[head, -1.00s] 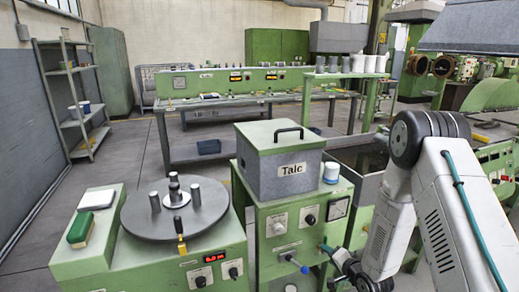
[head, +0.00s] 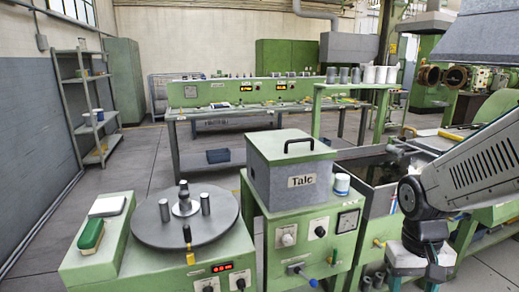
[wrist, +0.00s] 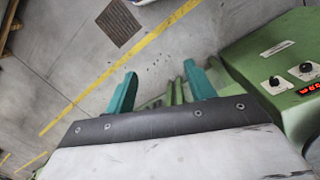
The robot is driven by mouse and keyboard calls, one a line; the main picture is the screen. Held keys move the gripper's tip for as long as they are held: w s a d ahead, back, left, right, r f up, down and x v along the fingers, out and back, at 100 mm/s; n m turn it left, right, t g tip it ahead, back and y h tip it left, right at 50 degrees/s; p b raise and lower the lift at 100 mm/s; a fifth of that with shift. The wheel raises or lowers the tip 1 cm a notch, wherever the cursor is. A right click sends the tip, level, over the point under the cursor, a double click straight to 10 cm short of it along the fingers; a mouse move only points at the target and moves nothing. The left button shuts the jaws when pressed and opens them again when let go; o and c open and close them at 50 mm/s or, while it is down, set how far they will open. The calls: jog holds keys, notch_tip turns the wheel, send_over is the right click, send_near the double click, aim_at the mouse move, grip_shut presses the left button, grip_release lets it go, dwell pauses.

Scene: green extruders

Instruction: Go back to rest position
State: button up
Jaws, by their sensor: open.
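My gripper (wrist: 160,90) shows in the wrist view with its two teal fingers apart and nothing between them. Below the fingers lie the grey floor and some green bars. In the head view my arm is folded at the right side, and the gripper itself is out of that picture.
A green cabinet with a Talc box (head: 290,170) stands just left of my arm. Left of it is a green unit with a round grey turntable (head: 186,218). A long green bench (head: 250,95) stands behind. A yellow floor line (wrist: 120,65) crosses open floor in the wrist view.

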jog(key=s+a+r+n+t, duration=0.1)
jog(key=s+a+r+t, duration=0.1)
jog(key=s+r, duration=0.9)
jog(key=shift+a+r+t+y, duration=0.4)
jog(key=shift+a+r, duration=0.25)
jog(key=shift+a, duration=0.2)
jog(key=shift+s, duration=0.1)
dwell(2.0)
